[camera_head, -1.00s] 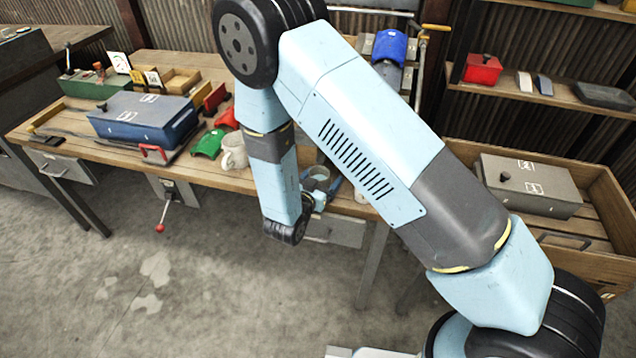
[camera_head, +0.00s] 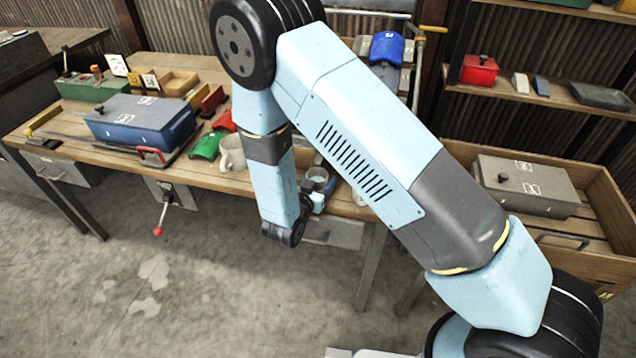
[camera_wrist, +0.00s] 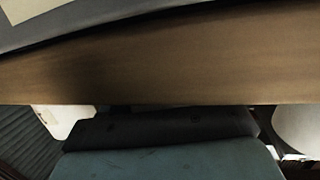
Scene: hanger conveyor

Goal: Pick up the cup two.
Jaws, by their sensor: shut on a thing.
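My gripper (camera_head: 319,187) is shut on this cup. I cannot read a number on it. A cream mug (camera_head: 232,153) stands upright on the bench to the left of my forearm. Another pale cup (camera_head: 358,197) shows only partly under my upper arm, to the right. In the wrist view, my dark and blue gripper body (camera_wrist: 160,140) fills the bottom, and pale surfaces show at both sides.
The bench (camera_head: 95,155) holds a blue toolbox (camera_head: 140,120), a green curved piece (camera_head: 207,145) and red pieces left of the mug. A wooden crate (camera_head: 610,215) with a grey box (camera_head: 525,185) stands at right. The floor in front is clear.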

